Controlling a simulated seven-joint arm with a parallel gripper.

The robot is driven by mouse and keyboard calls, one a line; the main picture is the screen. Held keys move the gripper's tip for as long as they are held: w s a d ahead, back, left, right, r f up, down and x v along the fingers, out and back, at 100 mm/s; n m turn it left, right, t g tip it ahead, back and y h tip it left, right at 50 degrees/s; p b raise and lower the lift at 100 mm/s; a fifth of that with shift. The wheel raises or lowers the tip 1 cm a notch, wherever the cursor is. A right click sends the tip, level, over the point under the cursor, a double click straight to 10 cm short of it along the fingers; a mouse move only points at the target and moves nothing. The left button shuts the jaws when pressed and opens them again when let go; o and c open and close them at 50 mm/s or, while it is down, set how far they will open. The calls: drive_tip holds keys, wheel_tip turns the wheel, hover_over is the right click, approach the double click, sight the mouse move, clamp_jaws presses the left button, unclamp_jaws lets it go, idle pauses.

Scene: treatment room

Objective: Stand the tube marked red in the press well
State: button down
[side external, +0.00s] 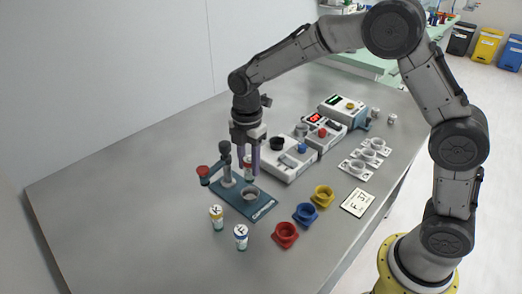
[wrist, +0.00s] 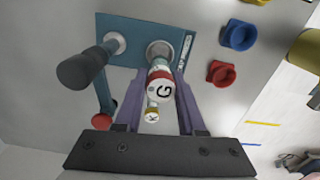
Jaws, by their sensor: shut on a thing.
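The red-marked tube (side external: 248,174), a white tube with a red band and a "G" on its cap, is upright between the purple fingers of my gripper (side external: 247,163). It also shows in the wrist view (wrist: 160,86), with my gripper (wrist: 161,100) shut on it. The press (side external: 232,199) has a teal base, a post with a dark head, and a lever with a red knob. Its round grey well (side external: 250,194) is open and looks empty. The tube is close to the well; the exact height gap is hard to tell. The wrist view shows the well (wrist: 158,48) just beyond the tube.
A yellow-marked tube (side external: 217,217) and a blue-marked tube (side external: 241,237) stand in front of the press. Red (side external: 286,235), blue (side external: 305,214) and yellow (side external: 323,196) holders stand to the right. White devices (side external: 290,160) are behind. The table's left side is clear.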

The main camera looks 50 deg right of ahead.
sight(249, 182)
drive_tip(key=shift+f, duration=2.85)
drive_tip(key=shift+f, duration=0.55)
drive_tip(key=c, duration=0.8)
unclamp_jaws()
drive_tip(key=shift+r, duration=5.5)
